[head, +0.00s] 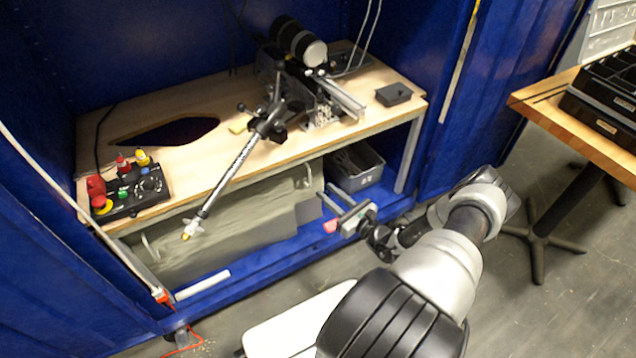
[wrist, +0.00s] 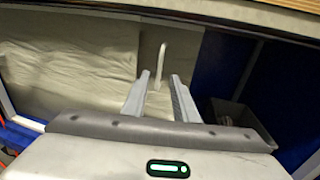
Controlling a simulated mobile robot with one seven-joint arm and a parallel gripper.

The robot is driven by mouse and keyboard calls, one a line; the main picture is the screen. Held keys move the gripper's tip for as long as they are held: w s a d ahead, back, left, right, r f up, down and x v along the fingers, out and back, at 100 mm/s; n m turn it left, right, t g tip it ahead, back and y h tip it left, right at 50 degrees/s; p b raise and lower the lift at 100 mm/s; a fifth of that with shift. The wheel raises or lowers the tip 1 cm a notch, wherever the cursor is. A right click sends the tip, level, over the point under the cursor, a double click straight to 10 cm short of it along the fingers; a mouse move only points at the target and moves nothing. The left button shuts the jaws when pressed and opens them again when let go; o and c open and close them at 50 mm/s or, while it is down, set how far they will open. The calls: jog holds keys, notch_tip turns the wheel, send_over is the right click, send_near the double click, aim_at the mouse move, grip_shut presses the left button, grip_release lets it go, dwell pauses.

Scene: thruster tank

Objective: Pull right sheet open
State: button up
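The right sheet (wrist: 185,48) is a beige-grey panel under the workbench, beside a wider wrinkled sheet (wrist: 75,60) on its left. It also shows in the head view (head: 313,178), partly behind my gripper. A white upright handle (wrist: 162,60) sits on the right sheet. My gripper (wrist: 160,77) is open, its two fingers pointing at the sheet. The handle appears between the fingertips in the wrist view; the fingers are not closed on it. I cannot tell how deep the handle lies between them. In the head view my gripper (head: 328,211) is low in front of the bench.
A grey bin (head: 355,168) stands under the bench, right of the sheet. The wooden bench top (head: 215,155) overhangs above, carrying a control box (head: 128,192) and a clamp rig (head: 310,85). A metal leg (head: 409,155) stands at the right. Blue curtains flank the bench.

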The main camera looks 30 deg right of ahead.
jog(key=p+v, duration=0.1)
jog(key=v, duration=0.9)
jog(key=shift+w, duration=0.1)
